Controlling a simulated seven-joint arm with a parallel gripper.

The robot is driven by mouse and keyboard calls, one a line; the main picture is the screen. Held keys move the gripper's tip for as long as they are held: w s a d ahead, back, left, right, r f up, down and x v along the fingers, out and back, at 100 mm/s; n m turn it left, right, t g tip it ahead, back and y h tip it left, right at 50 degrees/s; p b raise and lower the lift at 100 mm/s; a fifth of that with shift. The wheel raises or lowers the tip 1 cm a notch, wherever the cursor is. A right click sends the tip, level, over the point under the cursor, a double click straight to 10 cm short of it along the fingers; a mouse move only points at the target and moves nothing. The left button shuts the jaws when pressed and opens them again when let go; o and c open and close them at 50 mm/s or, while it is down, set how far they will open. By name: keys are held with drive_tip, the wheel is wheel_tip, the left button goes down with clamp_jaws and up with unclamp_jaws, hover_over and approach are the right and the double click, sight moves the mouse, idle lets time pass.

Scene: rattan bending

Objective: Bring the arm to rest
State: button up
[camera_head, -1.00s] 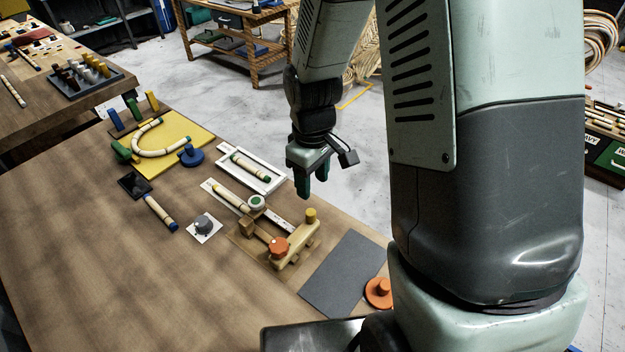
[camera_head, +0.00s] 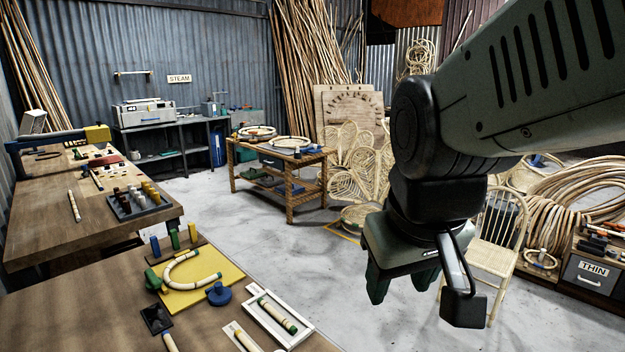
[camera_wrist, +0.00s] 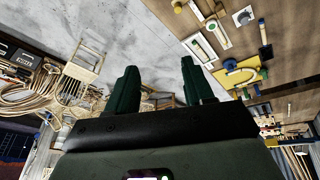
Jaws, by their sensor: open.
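My gripper (camera_head: 400,284) is raised in the air at the right of the head view, beyond the bench's right edge and over the grey floor. It also shows in the wrist view (camera_wrist: 160,88), where its two dark green fingers stand apart with nothing between them. The near wooden bench (camera_head: 80,312) lies to its lower left in the head view. The gripper touches nothing that I can see.
On the bench are a yellow board (camera_head: 228,275) with a bent rattan piece (camera_head: 168,280), a blue knob (camera_head: 219,294) and a white tray (camera_head: 256,315) holding a rod. A pale chair (camera_head: 492,258) and rattan coils (camera_head: 572,210) stand behind my gripper.

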drive_tip(key=s+r+m+t, duration=0.1)
drive_tip(key=s+r+m, duration=0.1)
drive_tip(key=s, duration=0.5)
drive_tip(key=shift+d+r, duration=0.4)
drive_tip(key=shift+r, duration=0.45)
drive_tip(key=shift+w, duration=0.1)
